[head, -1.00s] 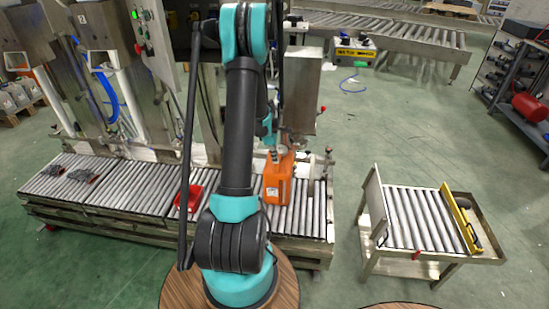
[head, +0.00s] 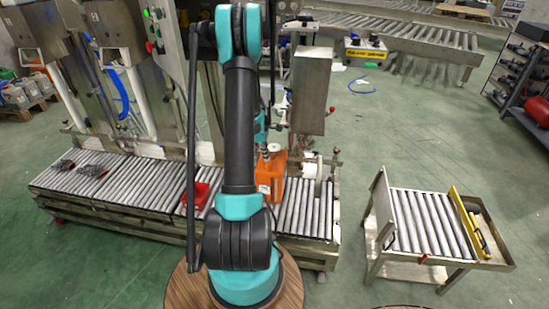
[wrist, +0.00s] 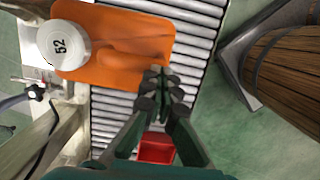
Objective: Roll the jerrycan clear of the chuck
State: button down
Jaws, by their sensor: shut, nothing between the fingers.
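The orange jerrycan (head: 270,180) stands on the roller conveyor, just right of my arm, which hides part of it. In the head view the fingertips are hidden. I cannot clearly pick out the chuck; steel machine parts (head: 312,90) stand behind and right of the jerrycan.
The roller conveyor (head: 120,187) runs left. A red tray (head: 197,194) lies on it left of my arm; it also shows in the wrist view (wrist: 157,148). A separate roller table (head: 425,225) stands at right, with green floor between. A wooden barrel (wrist: 290,65) is at right in the wrist view.

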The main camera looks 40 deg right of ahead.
jog(key=shift+w+a, duration=1.55)
jog(key=shift+w, duration=0.25)
jog(key=shift+r, duration=0.7)
jog(key=shift+w+a+r, duration=0.1)
jog(key=w+a, duration=0.7)
jog(key=w, duration=0.2)
jog(key=shift+a, duration=0.15)
jog(key=shift+w, duration=0.1)
